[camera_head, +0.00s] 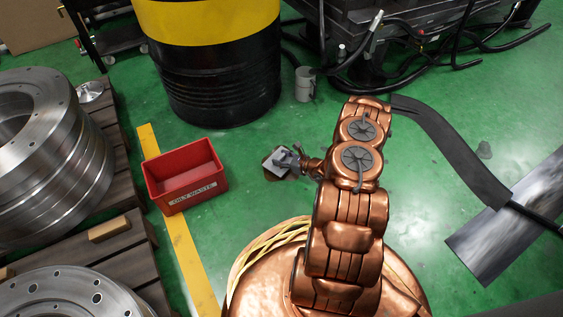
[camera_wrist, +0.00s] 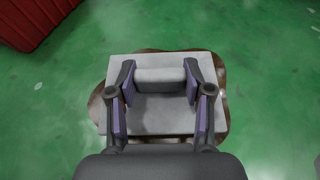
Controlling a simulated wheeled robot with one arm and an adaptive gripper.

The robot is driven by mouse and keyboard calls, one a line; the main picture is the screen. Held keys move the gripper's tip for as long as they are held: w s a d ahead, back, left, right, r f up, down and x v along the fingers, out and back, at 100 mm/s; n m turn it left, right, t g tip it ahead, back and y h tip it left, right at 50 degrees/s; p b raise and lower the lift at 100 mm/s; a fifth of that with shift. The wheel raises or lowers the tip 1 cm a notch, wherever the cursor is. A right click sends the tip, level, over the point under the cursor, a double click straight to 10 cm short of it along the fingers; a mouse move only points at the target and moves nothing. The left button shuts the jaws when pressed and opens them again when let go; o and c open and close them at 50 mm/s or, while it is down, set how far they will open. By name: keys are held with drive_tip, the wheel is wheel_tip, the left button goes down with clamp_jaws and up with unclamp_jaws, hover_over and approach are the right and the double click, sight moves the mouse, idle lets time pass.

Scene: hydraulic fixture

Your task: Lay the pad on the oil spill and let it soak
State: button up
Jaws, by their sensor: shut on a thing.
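The grey square pad (camera_wrist: 155,122) is below my gripper (camera_wrist: 160,80) in the wrist view. My gripper is shut on the raised grey ridge across the pad's middle, one finger at each end. The brown oil spill (camera_wrist: 223,112) shows around the pad's edges, mostly at the right and the top; the pad covers its middle. Whether the pad touches the floor I cannot tell. In the head view the pad (camera_head: 274,160) and my gripper (camera_head: 290,160) show small, with a dark sliver of spill (camera_head: 271,177) below the pad.
A red bin labelled "OILY WASTE" (camera_head: 186,177) stands left of the pad. A black and yellow drum (camera_head: 215,75) and a small grey can (camera_head: 304,84) stand behind. Pallets with metal rings (camera_head: 45,140) fill the left. Green floor around the spill is clear.

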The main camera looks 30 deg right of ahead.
drive_tip(key=shift+d+f+b, duration=0.15)
drive_tip(key=shift+f+b, duration=0.15)
drive_tip(key=shift+f, duration=0.55)
drive_tip(key=shift+r, duration=0.1)
drive_tip(key=o, duration=1)
drive_tip(key=shift+o, duration=0.2)
